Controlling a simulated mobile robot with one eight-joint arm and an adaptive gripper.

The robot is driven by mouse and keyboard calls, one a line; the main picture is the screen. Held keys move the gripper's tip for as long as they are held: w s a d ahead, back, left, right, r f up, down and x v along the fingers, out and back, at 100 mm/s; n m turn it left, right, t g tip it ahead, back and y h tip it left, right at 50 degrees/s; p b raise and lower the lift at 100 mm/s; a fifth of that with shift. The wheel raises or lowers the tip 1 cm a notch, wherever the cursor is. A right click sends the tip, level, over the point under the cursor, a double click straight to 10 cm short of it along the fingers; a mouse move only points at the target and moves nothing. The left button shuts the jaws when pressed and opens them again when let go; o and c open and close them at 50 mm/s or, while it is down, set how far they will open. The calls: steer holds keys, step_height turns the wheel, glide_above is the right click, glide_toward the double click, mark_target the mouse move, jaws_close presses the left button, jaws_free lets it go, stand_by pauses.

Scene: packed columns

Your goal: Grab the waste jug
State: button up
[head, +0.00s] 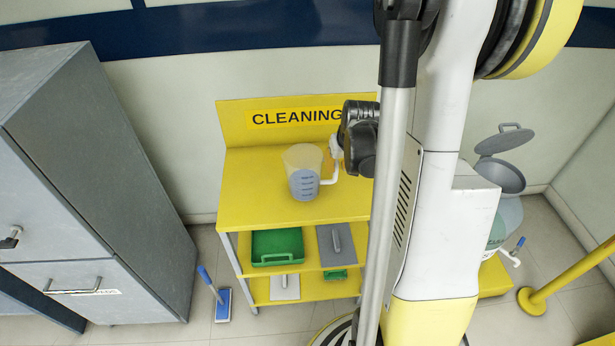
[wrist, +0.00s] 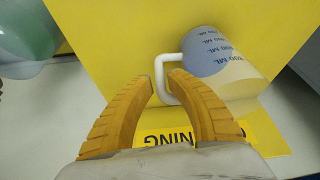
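A translucent jug (head: 303,172) with blue-grey measuring marks and a white handle stands on the yellow top of the cleaning cart (head: 240,200). In the wrist view the jug (wrist: 222,68) is at the upper right, its white handle (wrist: 159,72) pointing left. My gripper (wrist: 160,80) has its two yellow fingers apart, with the outer bar of the handle showing between the fingertips. I cannot tell whether either finger touches it. In the head view the fingers are not clear; my dark wrist is just right of the jug.
The cart's yellow back panel (head: 232,122) reads "CLEANING" and rises behind the jug. Lower shelves hold a green tray (head: 277,245) and a grey dustpan-like item (head: 335,245). A greenish container with an open grey lid (head: 504,140) stands right. Grey cabinets (head: 90,190) stand left.

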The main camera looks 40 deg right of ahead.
mark_target(337, 169)
steer(key=b+x, duration=0.2)
steer(key=x, duration=0.3)
steer(key=shift+w+f+b, duration=0.1)
steer(key=shift+f+b, duration=0.1)
steer(key=shift+b, duration=0.2)
steer(key=shift+r, duration=0.1)
jaws_close()
